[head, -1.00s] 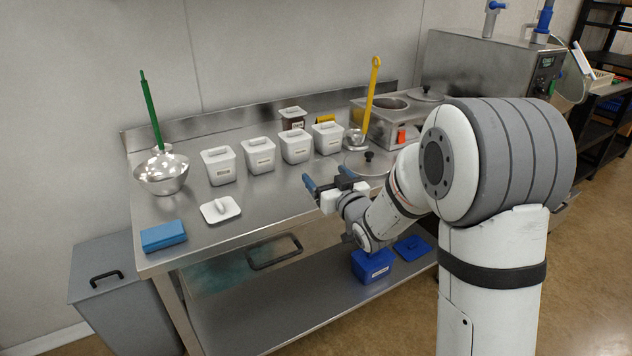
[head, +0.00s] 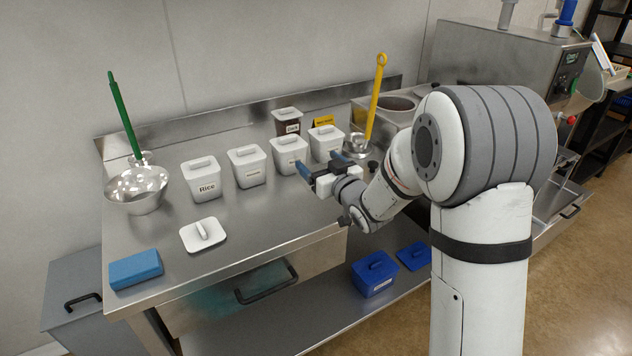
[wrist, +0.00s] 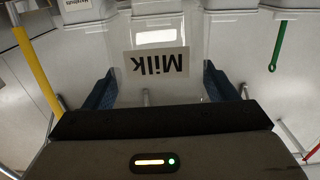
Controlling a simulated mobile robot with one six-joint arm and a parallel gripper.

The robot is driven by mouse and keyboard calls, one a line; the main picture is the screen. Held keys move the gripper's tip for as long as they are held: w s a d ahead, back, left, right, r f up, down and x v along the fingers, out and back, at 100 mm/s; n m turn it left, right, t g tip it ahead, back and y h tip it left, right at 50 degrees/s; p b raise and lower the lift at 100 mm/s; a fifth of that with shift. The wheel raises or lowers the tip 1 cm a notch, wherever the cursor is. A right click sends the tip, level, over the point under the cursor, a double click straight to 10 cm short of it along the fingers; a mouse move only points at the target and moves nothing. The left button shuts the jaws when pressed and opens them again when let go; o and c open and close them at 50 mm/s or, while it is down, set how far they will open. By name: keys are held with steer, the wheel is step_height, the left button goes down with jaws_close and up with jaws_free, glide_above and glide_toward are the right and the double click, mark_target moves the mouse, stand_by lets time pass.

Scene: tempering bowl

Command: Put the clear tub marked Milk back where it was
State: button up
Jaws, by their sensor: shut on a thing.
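My gripper (head: 318,165) is held over the steel counter, in front of the two right-hand white tubs in the head view. In the wrist view its blue fingers (wrist: 160,88) are shut on the sides of the clear tub marked Milk (wrist: 198,62). The wrist picture is upside down, with the label inverted along with the scene, so the tub looks upright. I cannot make out the clear tub in the head view. Whether it touches the counter cannot be told.
A row of white lidded tubs, one marked Rice (head: 203,186), stands behind. A white lid (head: 203,236), blue block (head: 136,270), steel bowl (head: 137,196) and yellow ladle (head: 376,95) are also there. The front middle is clear.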

steer(key=shift+s+a+f, duration=0.1)
steer(key=shift+a+f, duration=0.05)
steer(key=shift+f, duration=1)
steer(key=shift+a+f, duration=0.1)
steer(key=shift+f, duration=1.05)
steer(key=shift+f, duration=0.15)
steer(key=o, duration=1.4)
